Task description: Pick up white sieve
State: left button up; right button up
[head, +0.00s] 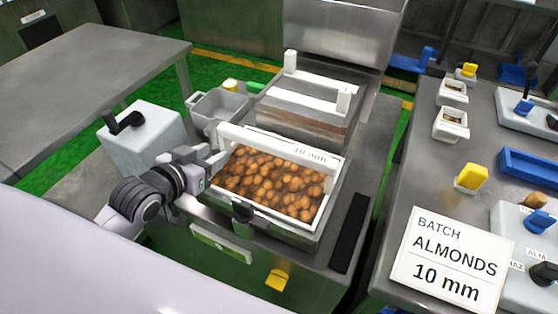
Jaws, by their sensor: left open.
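The white sieve (318,157), marked "10 mm" on its back edge, is a rectangular frame filled with brown almonds (270,185). It sits in a grey metal machine on the middle bench. My left gripper (219,158) is open at the sieve's left end, by its back left corner. I cannot tell whether a finger touches the frame. My right gripper is out of view.
Behind the sieve is a metal box with a white-handled frame (318,84) on top. A grey bin (218,107) and a white box with a black lever (143,138) stand left. A "BATCH ALMONDS 10 mm" sign (445,262) stands on the right bench.

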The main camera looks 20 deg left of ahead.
aim_at(222, 146)
pick_arm(q)
jog(key=shift+r+x, duration=0.2)
jog(key=shift+x, duration=2.8)
jog(key=shift+w+d, duration=0.1)
grip_shut()
jog(key=shift+r, duration=0.2)
